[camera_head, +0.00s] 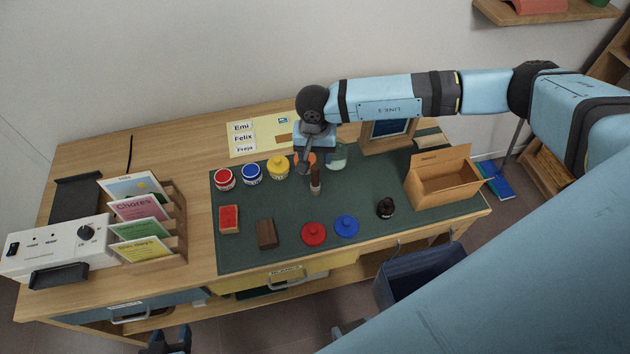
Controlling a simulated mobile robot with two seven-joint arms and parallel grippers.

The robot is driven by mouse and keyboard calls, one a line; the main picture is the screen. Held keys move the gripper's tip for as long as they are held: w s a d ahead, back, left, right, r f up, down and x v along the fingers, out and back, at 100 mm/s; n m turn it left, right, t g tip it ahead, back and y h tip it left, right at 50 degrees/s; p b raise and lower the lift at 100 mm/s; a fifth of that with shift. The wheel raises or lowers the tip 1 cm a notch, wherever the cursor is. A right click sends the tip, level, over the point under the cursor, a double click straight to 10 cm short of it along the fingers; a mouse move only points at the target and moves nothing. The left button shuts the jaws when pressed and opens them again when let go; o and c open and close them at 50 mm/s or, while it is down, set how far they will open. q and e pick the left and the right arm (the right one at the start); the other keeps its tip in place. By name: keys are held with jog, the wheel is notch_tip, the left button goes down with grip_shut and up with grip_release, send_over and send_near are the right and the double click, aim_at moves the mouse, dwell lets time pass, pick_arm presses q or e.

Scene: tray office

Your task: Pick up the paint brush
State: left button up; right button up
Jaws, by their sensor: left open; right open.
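The paint brush (316,180) appears as a slim brown, upright-looking shape with a paler lower end, near the middle of the dark green mat (285,205). My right gripper (306,160) comes down from the arm reaching in from the right. It is open, just above and left of the brush's upper end. I cannot tell whether they touch, and the gripper partly hides what is behind it. My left gripper (168,341) is open and empty at the bottom edge, in front of the desk and far from the brush.
Red, blue and yellow paint jars (251,174) stand left of the brush. A clear jar (338,157) stands behind it. An open cardboard box (443,185) stands at right.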

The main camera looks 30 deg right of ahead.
aim_at(315, 167)
jog(key=shift+f, duration=0.9)
jog(key=shift+f+p, duration=0.35)
jog(key=shift+f, duration=0.3)
notch_tip(315, 167, down, 4)
jog(key=shift+f+p, duration=0.1)
jog(key=shift+p, duration=0.3)
jog(key=c, duration=1)
